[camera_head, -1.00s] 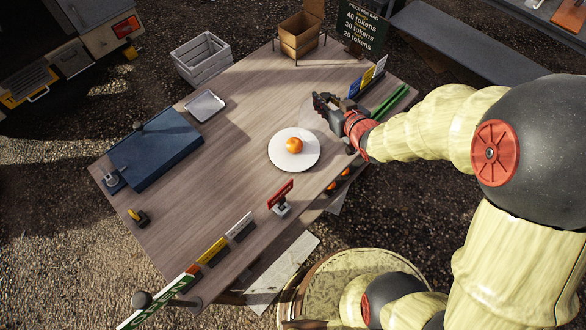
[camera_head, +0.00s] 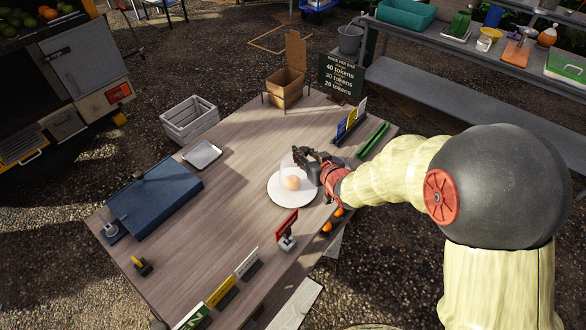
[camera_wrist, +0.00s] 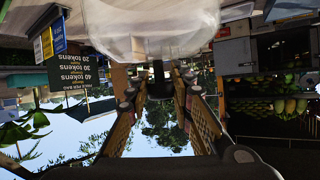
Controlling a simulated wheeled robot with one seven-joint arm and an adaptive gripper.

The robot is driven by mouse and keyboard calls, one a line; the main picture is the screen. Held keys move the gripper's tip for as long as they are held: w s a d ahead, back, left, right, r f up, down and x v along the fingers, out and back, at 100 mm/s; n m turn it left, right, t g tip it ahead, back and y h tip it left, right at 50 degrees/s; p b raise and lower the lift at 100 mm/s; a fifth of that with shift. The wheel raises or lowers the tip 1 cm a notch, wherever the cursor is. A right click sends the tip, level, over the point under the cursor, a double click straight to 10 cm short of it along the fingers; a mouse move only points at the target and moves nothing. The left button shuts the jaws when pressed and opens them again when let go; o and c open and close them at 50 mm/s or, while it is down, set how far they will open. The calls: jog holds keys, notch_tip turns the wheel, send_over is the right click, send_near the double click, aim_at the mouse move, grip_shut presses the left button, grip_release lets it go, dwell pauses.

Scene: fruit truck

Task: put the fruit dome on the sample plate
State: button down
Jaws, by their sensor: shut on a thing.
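The clear fruit dome (camera_head: 289,161) is faint in the head view, over the orange (camera_head: 292,183) on the round white sample plate (camera_head: 281,198). My gripper (camera_head: 306,160) is at the dome's upper right side, shut on it. In the wrist view the dome (camera_wrist: 150,28) fills the top middle, beyond the fingertips of my gripper (camera_wrist: 159,82). The grip point is small and dark there. I cannot tell whether the dome's rim touches the plate.
A red sign (camera_head: 286,226) stands near the plate at the table's front edge. A blue case (camera_head: 155,198) and a small metal tray (camera_head: 202,154) lie to the left. A cardboard box (camera_head: 285,86) and price board (camera_head: 341,77) stand behind. The table's middle is clear.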

jog(key=shift+w+a+f+b, duration=0.45)
jog(key=shift+w+a+f, duration=0.15)
jog(key=shift+f, duration=0.9)
jog(key=shift+w+a+f+b, duration=0.4)
jog(key=shift+w+a+f, duration=0.2)
jog(key=shift+f, duration=0.9)
jog(key=shift+w+a+f+b, duration=0.5)
jog(key=shift+w+f, duration=0.2)
jog(key=shift+f, duration=0.8)
jog(key=shift+f, duration=0.2)
jog(key=c, duration=1.7)
grip_release()
jog(key=shift+o, duration=0.7)
jog(key=shift+r, duration=0.1)
